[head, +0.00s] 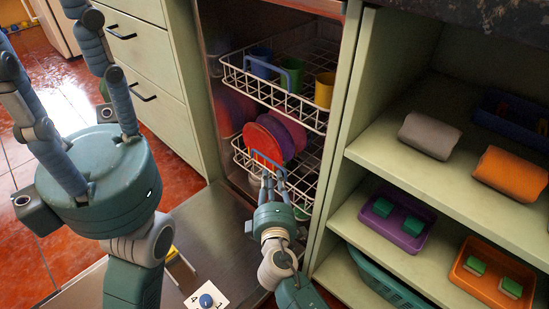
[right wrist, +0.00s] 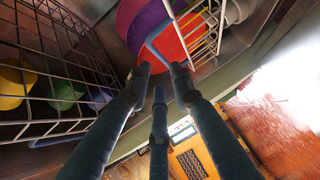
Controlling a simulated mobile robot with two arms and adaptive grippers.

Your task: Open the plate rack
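The plate rack (head: 312,178) is the lower white wire rack inside the dishwasher, holding red and purple plates (head: 267,140). It has a blue handle (head: 262,158) on its front. My right gripper (head: 270,180) is right at this handle. In the right wrist view the handle (right wrist: 150,48) runs just ahead of the fingertips (right wrist: 160,75), which are apart; I cannot tell whether they touch it. The rack appears to sit inside the dishwasher. My left gripper (head: 48,35) has its fingers spread, empty, at the upper left, far from the rack.
An upper rack (head: 240,82) with blue, green and yellow cups hangs above. The dishwasher door (head: 215,235) lies folded down below. Green drawers (head: 150,60) stand to the left and open shelves (head: 400,165) with trays to the right.

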